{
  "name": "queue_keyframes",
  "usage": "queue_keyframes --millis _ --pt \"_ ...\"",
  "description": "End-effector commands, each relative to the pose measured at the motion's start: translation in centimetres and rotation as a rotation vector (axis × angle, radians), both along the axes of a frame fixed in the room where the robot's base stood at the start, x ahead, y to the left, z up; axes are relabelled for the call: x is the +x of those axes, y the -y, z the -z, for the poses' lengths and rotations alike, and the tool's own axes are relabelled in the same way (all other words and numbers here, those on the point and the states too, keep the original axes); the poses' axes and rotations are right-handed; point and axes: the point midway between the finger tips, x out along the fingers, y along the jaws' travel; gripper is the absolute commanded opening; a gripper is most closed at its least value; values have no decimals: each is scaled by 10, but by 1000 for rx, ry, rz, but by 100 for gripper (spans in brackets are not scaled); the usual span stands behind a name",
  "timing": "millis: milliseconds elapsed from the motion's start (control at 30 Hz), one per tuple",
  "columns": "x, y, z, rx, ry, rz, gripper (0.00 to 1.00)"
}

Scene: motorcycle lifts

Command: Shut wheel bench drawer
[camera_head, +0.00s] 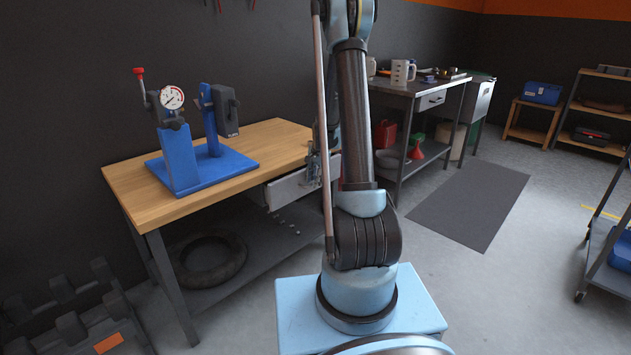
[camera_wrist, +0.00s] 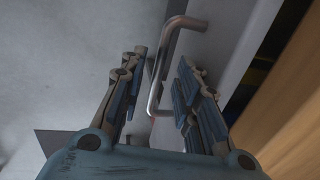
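The wheel bench (camera_head: 140,178) has a wooden top, and its pale grey drawer (camera_head: 290,188) stands out from under the front edge. In the wrist view a metal bar handle (camera_wrist: 158,70) sticks out from the drawer front (camera_wrist: 222,45). A dark gap shows between the drawer front and the wooden top. My gripper (camera_wrist: 155,85) is open, with the handle between its spread fingers; I see no clear grip on it. In the head view my gripper (camera_head: 316,165) is at the drawer front, partly hidden by my arm.
A blue wheel stand (camera_head: 205,170) with a dial gauge is on the bench top. A tyre (camera_head: 208,260) lies on the lower shelf. A second bench (camera_head: 420,88) stands behind. A dark mat (camera_head: 470,205) lies on clear floor; a cart (camera_head: 605,255) is at right.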

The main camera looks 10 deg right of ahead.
Motion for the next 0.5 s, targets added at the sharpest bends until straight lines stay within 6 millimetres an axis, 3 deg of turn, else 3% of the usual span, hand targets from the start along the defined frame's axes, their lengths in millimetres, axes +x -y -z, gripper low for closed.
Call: queue_keyframes --millis 200,333,500 --pt "0 0 0 0 0 0 28" --pt "0 0 0 0 0 0 0" --pt "0 0 0 0 0 0 0"
